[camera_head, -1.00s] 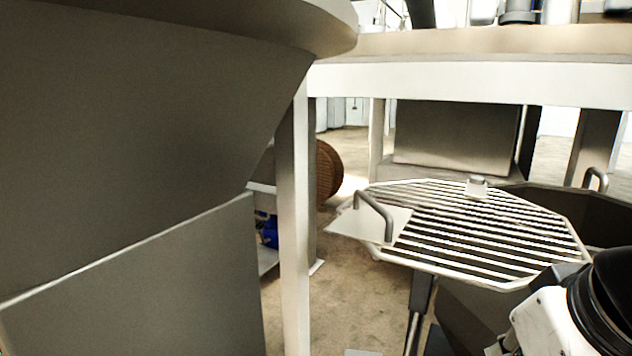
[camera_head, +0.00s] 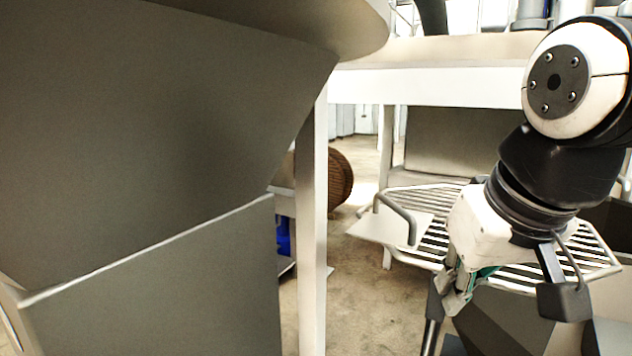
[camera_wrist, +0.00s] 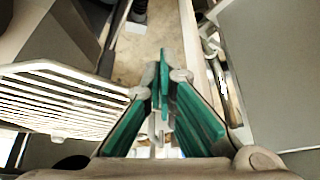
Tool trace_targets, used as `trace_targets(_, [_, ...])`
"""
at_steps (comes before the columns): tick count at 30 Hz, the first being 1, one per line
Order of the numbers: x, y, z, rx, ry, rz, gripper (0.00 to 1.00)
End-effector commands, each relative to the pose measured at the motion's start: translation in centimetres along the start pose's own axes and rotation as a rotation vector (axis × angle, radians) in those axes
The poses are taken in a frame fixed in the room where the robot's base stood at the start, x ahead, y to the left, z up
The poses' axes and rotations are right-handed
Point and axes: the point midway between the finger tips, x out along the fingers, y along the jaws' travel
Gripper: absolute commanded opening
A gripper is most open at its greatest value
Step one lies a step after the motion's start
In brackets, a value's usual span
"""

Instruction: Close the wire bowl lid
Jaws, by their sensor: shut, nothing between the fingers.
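The wire bowl lid (camera_head: 432,238) is a pale slatted grid, roughly level, with a bent bar handle (camera_head: 398,216) on a flat plate at its left end. My arm hides much of its middle and right. The dark bowl (camera_head: 607,213) shows open behind and right of the lid. My gripper (camera_head: 452,297) points down in front of the lid's near edge. In the wrist view my gripper (camera_wrist: 164,75) has its teal-padded fingertips together and empty; the lid's slats (camera_wrist: 65,95) lie to its left, apart from the fingers. Contact with the lid cannot be seen.
A large grey hopper (camera_head: 150,130) fills the left side. A pale upright post (camera_head: 313,230) stands between it and the lid. A light frame beam (camera_head: 440,85) crosses behind. A brown reel (camera_head: 340,180) stands farther back. Bare floor (camera_head: 360,300) shows left of the gripper.

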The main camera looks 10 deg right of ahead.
Motion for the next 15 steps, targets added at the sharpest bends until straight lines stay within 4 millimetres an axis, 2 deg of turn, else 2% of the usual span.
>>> trace_targets(5, [-0.9,0.0,-5.0,0.003,-0.014,0.0,0.0])
trace_targets(8, [-1.5,0.0,-8.8,0.005,-0.026,0.001,0.0])
trace_targets(15, [-1.6,0.1,-19.5,0.01,-0.063,0.003,0.0])
